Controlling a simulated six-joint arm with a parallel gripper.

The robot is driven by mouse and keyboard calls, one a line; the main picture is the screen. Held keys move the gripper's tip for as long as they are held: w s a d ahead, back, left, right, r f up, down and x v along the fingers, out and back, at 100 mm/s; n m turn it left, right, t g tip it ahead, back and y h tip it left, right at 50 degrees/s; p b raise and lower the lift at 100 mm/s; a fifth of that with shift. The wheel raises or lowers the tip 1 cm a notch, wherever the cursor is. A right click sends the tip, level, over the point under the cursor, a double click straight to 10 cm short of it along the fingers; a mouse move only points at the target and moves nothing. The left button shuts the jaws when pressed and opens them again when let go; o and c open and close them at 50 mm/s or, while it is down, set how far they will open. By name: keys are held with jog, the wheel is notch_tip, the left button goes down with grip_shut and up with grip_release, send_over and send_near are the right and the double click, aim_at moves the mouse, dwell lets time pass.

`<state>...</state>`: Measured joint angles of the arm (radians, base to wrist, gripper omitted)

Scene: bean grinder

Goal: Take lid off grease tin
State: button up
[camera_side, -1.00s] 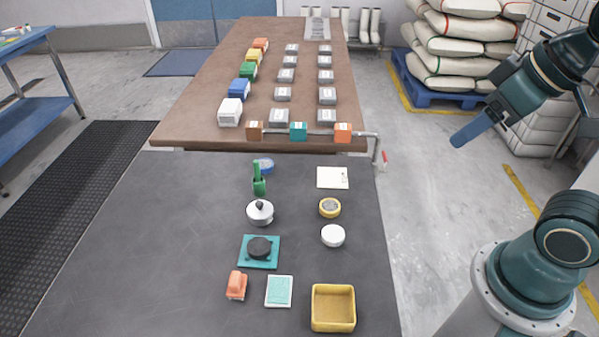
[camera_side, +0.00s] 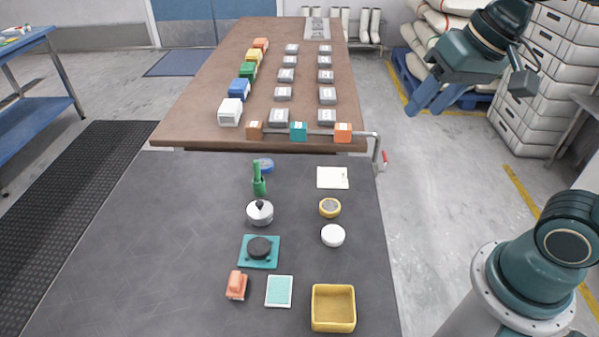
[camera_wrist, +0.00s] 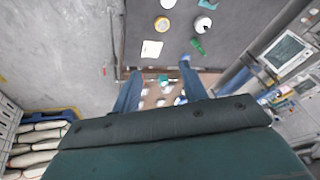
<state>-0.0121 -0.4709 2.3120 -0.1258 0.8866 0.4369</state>
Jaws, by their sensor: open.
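A silver round tin (camera_side: 260,213) with a dark knob on its lid, probably the grease tin, stands on the dark mat. The lid sits on it. It also shows in the wrist view (camera_wrist: 203,25), near the top edge. My gripper (camera_side: 426,108) is open and empty, high in the air to the right of the tables and well away from the tin. Its two blue fingers are spread apart in the wrist view (camera_wrist: 160,84).
A green upright item (camera_side: 259,183) and a blue roll (camera_side: 264,166) stand just behind the tin. A yellow-rimmed disc (camera_side: 330,208), white puck (camera_side: 333,236) and paper card (camera_side: 332,178) lie to its right. A black disc on a teal pad (camera_side: 275,262) lies in front.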

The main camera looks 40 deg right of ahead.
jog(key=w+a+f+m+g+y, duration=0.1)
jog(key=w+a+f+m, duration=0.2)
jog(key=w, duration=0.5)
jog(key=w+a+f+m+g+y, duration=0.1)
jog(key=w+a+f+m+g, duration=0.1)
jog(key=w+a+f+m, duration=0.2)
jog(key=w+a+f+m+g+y, duration=0.1)
jog(key=w+a+f+m, duration=0.3)
jog(key=w+f+m, duration=0.3)
jog(key=w+f, duration=0.1)
jog(key=w, duration=0.4)
jog(key=shift+a+g, duration=0.15)
jog(key=shift+g, duration=0.15)
send_over(259, 203)
jog(key=d, duration=0.3)
jog(key=shift+w+a+f, duration=0.1)
jog(key=shift+f, duration=1.9)
jog(key=shift+a+f, duration=0.1)
jog(key=shift+f, duration=1.85)
jog(key=shift+x, duration=2.6)
